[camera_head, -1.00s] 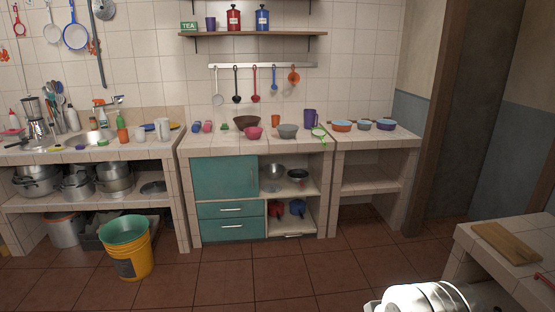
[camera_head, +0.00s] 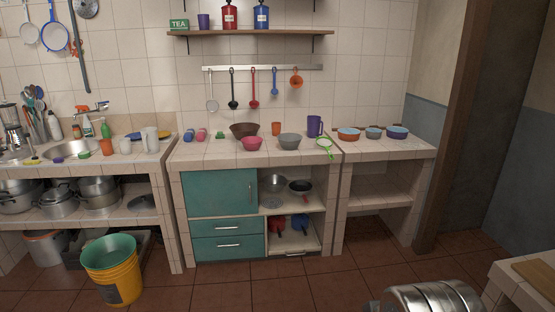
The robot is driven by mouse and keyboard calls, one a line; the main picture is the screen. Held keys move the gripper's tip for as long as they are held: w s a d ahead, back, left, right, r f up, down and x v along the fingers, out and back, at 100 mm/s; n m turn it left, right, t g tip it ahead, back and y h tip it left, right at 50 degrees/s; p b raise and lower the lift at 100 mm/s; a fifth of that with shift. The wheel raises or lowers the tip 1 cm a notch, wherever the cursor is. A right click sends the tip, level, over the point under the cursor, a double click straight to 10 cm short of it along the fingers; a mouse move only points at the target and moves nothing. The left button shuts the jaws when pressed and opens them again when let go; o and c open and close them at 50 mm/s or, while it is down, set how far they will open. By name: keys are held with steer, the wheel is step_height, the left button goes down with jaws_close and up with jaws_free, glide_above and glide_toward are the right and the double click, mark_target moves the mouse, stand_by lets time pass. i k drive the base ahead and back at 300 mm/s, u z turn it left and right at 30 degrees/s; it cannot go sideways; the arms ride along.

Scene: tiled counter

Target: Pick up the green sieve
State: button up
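The green sieve (camera_head: 325,146) lies on the tiled counter (camera_head: 205,158), near the right end of the section above the teal cabinet. Its round rim is towards the back and its handle points to the front edge. A purple mug (camera_head: 314,126) stands just behind it and a grey bowl (camera_head: 289,142) stands to its left. Part of my arm shows at the bottom right. My gripper's fingers are not in view, and the sieve is well ahead of me across the floor.
Red tiled floor (camera_head: 300,285) lies open before the counter. A yellow bucket (camera_head: 115,285) stands at the lower left. A table corner with a wooden board (camera_head: 538,272) juts in at the lower right. Bowls (camera_head: 397,132) stand right of the sieve. Utensils (camera_head: 254,90) hang on the wall.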

mark_target(324, 142)
steer(key=i, duration=3.95)
steer(key=u, duration=0.3)
